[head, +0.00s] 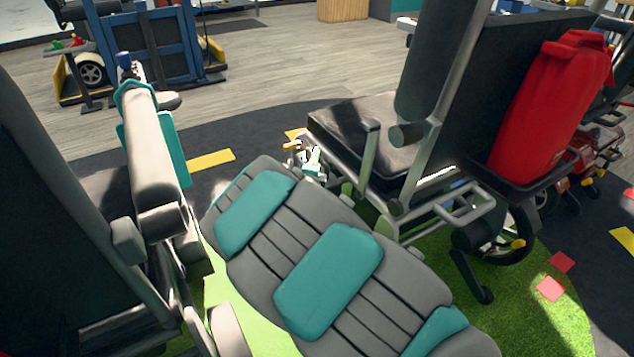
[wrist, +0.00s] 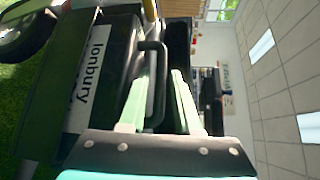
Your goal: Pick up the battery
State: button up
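A black box-shaped battery (wrist: 118,45) is in the wrist view, which is turned on its side. A pale label strip reading "lonbury" runs along it, and a dark loop handle (wrist: 150,45) stands out from its right side. My gripper (wrist: 161,74) has two pale green fingers, spread apart. The handle's bar shows between and just beyond the fingers; I cannot tell whether they touch it. I cannot make out the battery in the head view.
A scooter with a black seat (head: 375,135) stands right of my arm, with a red container (head: 550,100) behind its backrest. Another dark seat (head: 60,220) is close on the left. Green turf (head: 540,310) lies at the lower right; open wooden floor (head: 310,70) lies beyond.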

jog(key=shift+w+d, duration=0.1)
jog(key=shift+w, duration=0.9)
grip_shut()
dwell(0.8)
